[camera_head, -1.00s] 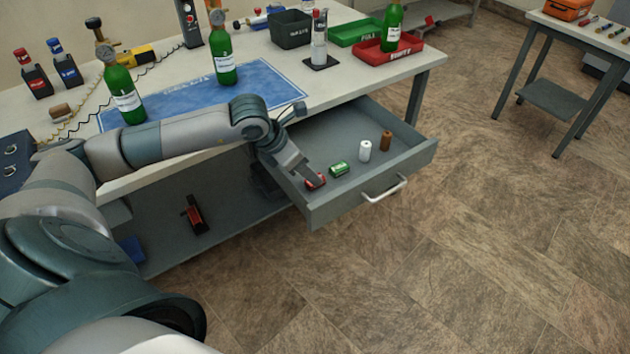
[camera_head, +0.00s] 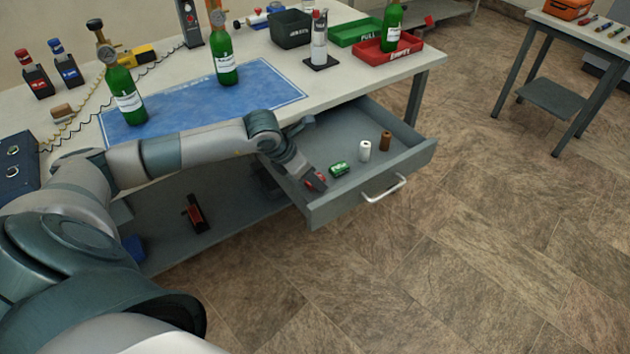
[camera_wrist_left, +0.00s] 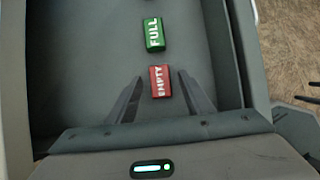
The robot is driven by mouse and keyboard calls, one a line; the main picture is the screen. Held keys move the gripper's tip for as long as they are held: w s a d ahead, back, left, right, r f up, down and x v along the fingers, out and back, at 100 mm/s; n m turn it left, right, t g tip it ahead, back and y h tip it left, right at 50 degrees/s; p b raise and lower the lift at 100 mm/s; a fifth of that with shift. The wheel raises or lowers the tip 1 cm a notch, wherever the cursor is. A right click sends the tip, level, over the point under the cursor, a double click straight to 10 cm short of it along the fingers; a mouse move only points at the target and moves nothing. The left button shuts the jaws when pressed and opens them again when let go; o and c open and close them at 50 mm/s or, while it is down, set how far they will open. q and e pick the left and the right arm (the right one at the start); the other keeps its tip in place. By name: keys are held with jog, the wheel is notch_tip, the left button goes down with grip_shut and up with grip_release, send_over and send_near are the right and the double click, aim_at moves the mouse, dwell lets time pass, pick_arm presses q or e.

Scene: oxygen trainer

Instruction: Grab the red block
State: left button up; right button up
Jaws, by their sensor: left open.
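The red block (camera_wrist_left: 161,82), marked EMPTY, lies on the drawer floor. In the head view the red block (camera_head: 312,183) is partly hidden by my left gripper (camera_head: 316,182). In the left wrist view my left gripper (camera_wrist_left: 161,92) is open, with one finger on each side of the block and gaps beside it. The block's near end sits between the fingertips. A green block (camera_wrist_left: 153,33) marked FULL lies just beyond it, and shows in the head view (camera_head: 339,169) too.
The open grey drawer (camera_head: 408,164) also holds a white cylinder (camera_head: 364,150) and a brown cylinder (camera_head: 385,140). Its walls stand close around my gripper. Green bottles and trays, including a red tray (camera_head: 398,53), stand on the table above.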

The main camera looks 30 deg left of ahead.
pick_arm(q)
jog(key=c, duration=1.1)
jog(key=shift+r, duration=0.15)
jog(key=shift+r, duration=0.55)
notch_tip(320, 180, up, 2)
jog(key=shift+w+r+b, duration=0.1)
jog(key=shift+r+b, duration=0.05)
jog(key=shift+b, duration=0.2)
jog(key=s+d+r, duration=0.1)
jog(key=d+r, duration=0.1)
jog(key=d, duration=0.1)
jog(key=s+d+r, duration=0.2)
jog(key=d, duration=0.2)
jog(key=s+d+r+b, duration=0.1)
jog(key=d+r, duration=0.2)
jog(key=shift+s+d, duration=0.15)
jog(key=shift+d, duration=0.15)
jog(key=shift+s+d+r, duration=0.1)
jog(key=shift+d+r, duration=0.05)
jog(key=shift+r, duration=0.05)
pick_arm(e)
jog(key=r, duration=0.1)
jog(key=w+r, duration=0.1)
jog(key=r, duration=0.3)
jog(key=shift+w+a, duration=0.15)
jog(key=shift+a, duration=0.1)
jog(key=shift+f, duration=0.15)
